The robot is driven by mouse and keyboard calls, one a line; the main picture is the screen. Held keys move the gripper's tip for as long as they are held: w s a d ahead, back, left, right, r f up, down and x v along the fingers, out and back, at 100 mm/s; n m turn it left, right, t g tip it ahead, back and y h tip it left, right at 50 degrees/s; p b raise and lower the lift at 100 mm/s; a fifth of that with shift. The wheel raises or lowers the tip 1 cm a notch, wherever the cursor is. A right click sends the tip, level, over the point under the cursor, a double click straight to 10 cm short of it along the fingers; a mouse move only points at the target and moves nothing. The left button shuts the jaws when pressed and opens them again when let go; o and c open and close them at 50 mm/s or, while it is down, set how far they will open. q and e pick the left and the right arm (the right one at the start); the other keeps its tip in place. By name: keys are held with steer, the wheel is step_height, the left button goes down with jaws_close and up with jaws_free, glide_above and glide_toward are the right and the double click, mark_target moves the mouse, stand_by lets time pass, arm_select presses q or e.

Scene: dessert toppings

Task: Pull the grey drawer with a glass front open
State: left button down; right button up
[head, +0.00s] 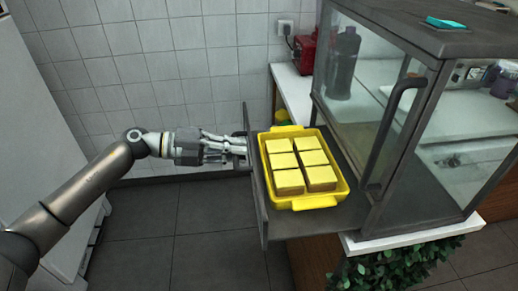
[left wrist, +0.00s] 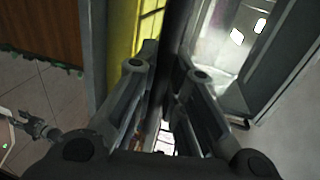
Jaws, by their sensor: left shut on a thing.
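The grey drawer (head: 256,200) is pulled out to the left from under the glass cabinet, its front panel seen nearly edge-on in the head view. A yellow tray (head: 262,165) with several yellow blocks (head: 290,180) sits in the drawer. My left gripper (head: 240,148) is at the outer side of the front panel. In the left wrist view my left gripper (left wrist: 168,78) is shut around a dark upright bar at the drawer front, likely its handle. The exact contact is hidden by the fingers.
The glass cabinet (head: 385,120) with a dark door handle stands right of the drawer. Green leaves (head: 390,270) line the counter below. Dark tiled floor (head: 200,225) is free left of the drawer. A small jointed arm part (left wrist: 38,127), perhaps my right gripper, shows in the left wrist view.

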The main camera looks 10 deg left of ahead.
arm_select(q)
steer(key=v, duration=0.3)
steer(key=shift+s+a+f, duration=0.1)
steer(key=shift+a+f, duration=0.15)
steer(key=shift+f, duration=0.1)
arm_select(e)
steer(key=shift+d+f, duration=0.3)
steer(key=shift+a, duration=0.2)
arm_select(q)
steer(key=c, duration=1.8)
jaws_free()
steer(key=shift+o, duration=0.2)
arm_select(e)
steer(key=shift+a, duration=0.35)
steer(key=shift+d, duration=0.15)
